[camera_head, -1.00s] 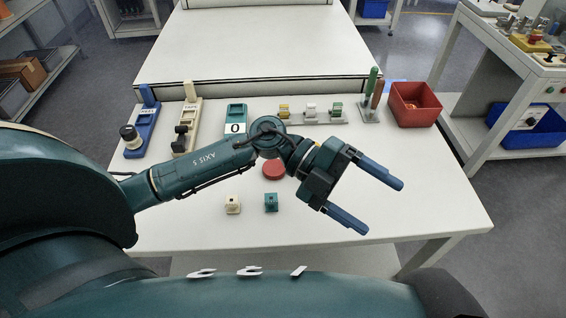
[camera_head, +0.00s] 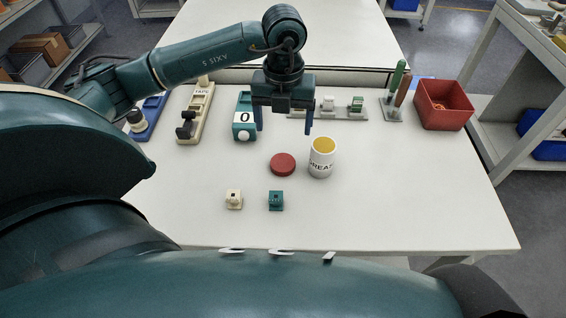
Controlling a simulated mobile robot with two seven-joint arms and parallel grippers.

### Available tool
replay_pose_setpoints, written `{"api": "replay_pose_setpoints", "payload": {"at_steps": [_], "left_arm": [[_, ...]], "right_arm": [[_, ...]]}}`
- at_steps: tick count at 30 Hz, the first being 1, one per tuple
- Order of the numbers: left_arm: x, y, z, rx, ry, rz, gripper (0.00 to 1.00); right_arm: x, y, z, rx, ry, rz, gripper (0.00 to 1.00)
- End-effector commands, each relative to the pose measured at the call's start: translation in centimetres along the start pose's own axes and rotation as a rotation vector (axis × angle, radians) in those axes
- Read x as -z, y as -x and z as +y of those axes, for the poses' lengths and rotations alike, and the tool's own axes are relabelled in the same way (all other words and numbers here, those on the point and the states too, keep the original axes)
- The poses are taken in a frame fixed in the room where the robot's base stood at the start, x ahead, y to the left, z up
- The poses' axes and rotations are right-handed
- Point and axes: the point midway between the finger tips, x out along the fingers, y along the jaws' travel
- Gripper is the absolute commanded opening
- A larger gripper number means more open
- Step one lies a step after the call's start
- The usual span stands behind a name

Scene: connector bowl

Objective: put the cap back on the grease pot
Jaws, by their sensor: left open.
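The grease pot (camera_head: 321,162) is a white, upright cylinder with dark lettering, partly cut off from reading, and a yellow inside; its top is open. The cap (camera_head: 283,164) is a red disc lying on the white table just left of the pot, apart from it. My left gripper (camera_head: 284,130) points down behind the cap and pot, with its two blue fingers spread wide and nothing between them. It looks raised above the table. My right gripper is not in view.
A cream connector (camera_head: 234,199) and a teal connector (camera_head: 276,201) sit in front on the table (camera_head: 400,205). Behind stand a teal device marked 0 (camera_head: 244,117), a tape holder (camera_head: 196,112), a connector rack (camera_head: 345,114), a tool stand (camera_head: 393,106) and a red bin (camera_head: 443,105). The front right is clear.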

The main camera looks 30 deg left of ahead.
Motion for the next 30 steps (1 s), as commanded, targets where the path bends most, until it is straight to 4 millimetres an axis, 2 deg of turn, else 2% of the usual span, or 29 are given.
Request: {"api": "replay_pose_setpoints", "payload": {"at_steps": [3, 9, 13, 23, 26, 30], "left_arm": [[0.1, -2.5, 0.0, -0.003, 0.000, 0.005, 0.79], [0.1, -5.7, 0.0, 0.000, -0.002, 0.003, 0.79], [0.1, -6.5, 0.0, 0.000, -0.001, 0.001, 0.79], [0.1, -6.7, 0.0, 0.001, -0.002, 0.001, 0.79], [0.1, -7.6, 0.1, -0.001, -0.002, 0.004, 0.79], [0.2, -9.8, 0.2, -0.001, -0.002, 0.004, 0.79]], "right_arm": [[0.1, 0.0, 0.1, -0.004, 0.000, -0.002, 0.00], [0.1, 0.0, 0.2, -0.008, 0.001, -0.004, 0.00], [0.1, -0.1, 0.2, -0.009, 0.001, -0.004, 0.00], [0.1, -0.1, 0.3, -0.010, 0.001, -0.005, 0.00], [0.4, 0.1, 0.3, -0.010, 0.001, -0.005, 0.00], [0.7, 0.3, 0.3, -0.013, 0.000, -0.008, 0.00]]}}
